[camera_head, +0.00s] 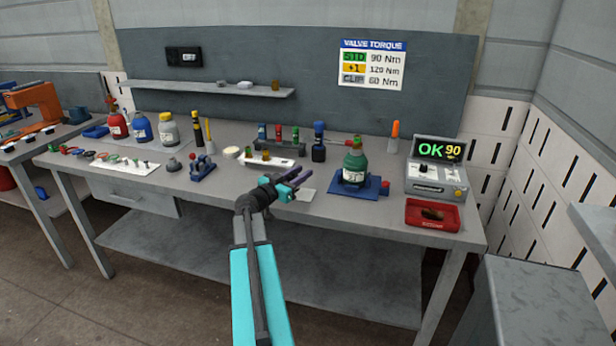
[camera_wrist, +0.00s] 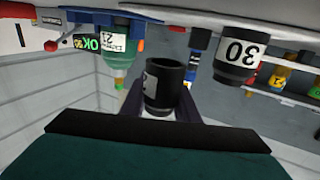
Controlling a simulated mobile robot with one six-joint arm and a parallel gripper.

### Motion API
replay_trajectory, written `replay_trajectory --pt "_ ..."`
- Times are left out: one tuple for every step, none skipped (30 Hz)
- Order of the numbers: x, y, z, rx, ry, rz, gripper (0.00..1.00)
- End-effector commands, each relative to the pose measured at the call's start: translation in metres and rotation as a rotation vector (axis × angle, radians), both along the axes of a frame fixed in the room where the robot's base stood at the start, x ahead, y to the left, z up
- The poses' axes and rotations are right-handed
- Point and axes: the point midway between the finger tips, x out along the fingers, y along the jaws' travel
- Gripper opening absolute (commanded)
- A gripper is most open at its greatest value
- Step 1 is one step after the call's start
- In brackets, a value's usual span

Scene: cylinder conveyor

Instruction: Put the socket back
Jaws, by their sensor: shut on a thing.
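My gripper (camera_head: 299,179) has purple fingers and reaches over the front middle of the bench. In the wrist view, which is upside down, my gripper (camera_wrist: 163,100) is shut on a black socket (camera_wrist: 166,82). Its open end shows, and its pale label is partly cut off by a finger. In the head view I cannot make out the held socket. Another black socket, marked 30 (camera_wrist: 238,60), stands apart from the held one. A white tray (camera_head: 283,163) with small coloured pieces lies on the bench just behind my gripper.
A green bottle (camera_head: 355,168) stands on a blue plate (camera_head: 374,187) to the right. The tester (camera_head: 436,177) reads OK 90, with a red bin (camera_head: 432,214) before it. Several bottles and a parts mat (camera_head: 125,172) are at the left. The bench's front edge (camera_head: 385,229) lies below my gripper.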

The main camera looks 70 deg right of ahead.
Motion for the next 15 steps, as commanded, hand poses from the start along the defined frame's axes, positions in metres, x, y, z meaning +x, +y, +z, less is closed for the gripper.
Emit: replay_trajectory --pt "-0.002 -0.01 0.002 0.0 0.001 -0.002 0.03" --pt "-0.004 -0.015 0.001 0.0 0.0 -0.002 0.03" --pt "-0.006 -0.021 0.0 0.001 0.0 -0.001 0.03" --pt "-0.007 -0.024 0.0 0.0 0.0 -0.001 0.03" --pt "-0.008 -0.028 -0.001 0.0 0.0 -0.001 0.03" --pt "-0.01 -0.032 -0.001 0.0 0.001 -0.001 0.03" --pt "-0.01 -0.034 -0.002 0.0 0.001 -0.001 0.03" --pt "-0.011 -0.036 -0.002 0.0 0.001 -0.001 0.03" --pt "-0.012 -0.038 -0.003 0.0 0.001 0.0 0.03" --pt "-0.013 -0.039 -0.003 0.0 0.001 0.0 0.03" --pt "-0.013 -0.04 -0.003 0.0 0.0 0.0 0.03" --pt "-0.014 -0.041 -0.004 0.0 0.0 0.001 0.03" --pt "-0.014 -0.041 -0.004 0.0 0.0 0.001 0.03" --pt "-0.014 -0.04 -0.004 0.0 0.0 0.001 0.03" --pt "-0.014 -0.04 -0.004 0.0 0.0 0.001 0.03"
